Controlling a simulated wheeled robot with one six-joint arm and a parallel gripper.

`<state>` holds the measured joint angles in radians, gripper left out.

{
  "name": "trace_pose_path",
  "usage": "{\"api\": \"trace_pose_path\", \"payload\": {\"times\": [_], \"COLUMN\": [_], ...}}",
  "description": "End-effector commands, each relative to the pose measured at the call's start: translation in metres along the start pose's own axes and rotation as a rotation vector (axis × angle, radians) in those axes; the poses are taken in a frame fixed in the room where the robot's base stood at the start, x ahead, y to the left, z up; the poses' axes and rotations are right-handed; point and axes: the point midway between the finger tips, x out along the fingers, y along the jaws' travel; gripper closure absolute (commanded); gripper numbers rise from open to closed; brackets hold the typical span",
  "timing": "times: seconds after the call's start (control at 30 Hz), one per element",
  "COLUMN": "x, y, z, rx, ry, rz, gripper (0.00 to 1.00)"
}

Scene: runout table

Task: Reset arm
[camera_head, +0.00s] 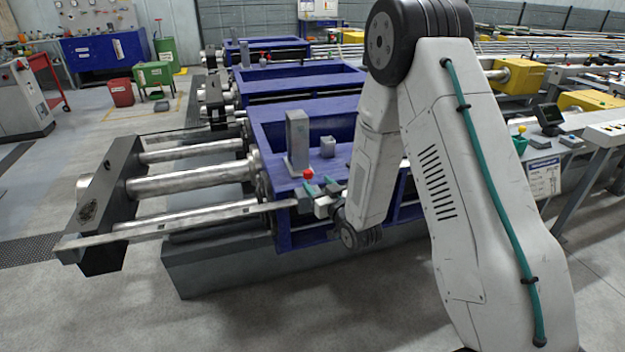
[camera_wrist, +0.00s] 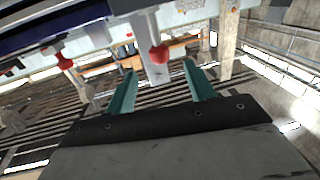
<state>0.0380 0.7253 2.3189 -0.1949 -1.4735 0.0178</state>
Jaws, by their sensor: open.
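My white arm rises on the right of the head view and bends down to the left. My gripper (camera_wrist: 163,92) shows in the wrist view with two teal fingers spread apart and nothing between them. In the head view its end (camera_head: 322,194) is beside the near blue machine frame. A red ball knob (camera_head: 308,174) stands right by the gripper there. In the wrist view a red knob (camera_wrist: 158,55) on a grey lever shows just beyond the fingertips, between them in the picture. I cannot tell whether the fingers touch it.
The near blue frame (camera_head: 265,133) carries a grey upright block (camera_head: 297,140). Steel rods (camera_head: 190,183) run left from it to a dark end plate (camera_head: 108,190). A red bin (camera_head: 121,92) and a green cart (camera_head: 153,74) stand at the back left. The front left floor is clear.

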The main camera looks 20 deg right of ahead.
Motion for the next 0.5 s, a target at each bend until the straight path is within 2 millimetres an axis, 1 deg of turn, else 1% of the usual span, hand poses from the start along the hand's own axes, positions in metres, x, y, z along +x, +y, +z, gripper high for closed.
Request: {"api": "trace_pose_path", "payload": {"times": [0.03, 0.13, 0.5], "x": [-0.0042, -0.0084, -0.0086], "y": [0.0001, -0.0001, -0.0001], "z": [-0.0003, -0.0003, -0.0005], "rx": [0.000, 0.000, 0.000], "ry": [0.001, 0.001, 0.001], "rz": [0.000, 0.000, 0.000], "gripper": [0.46, 0.46, 0.46]}}
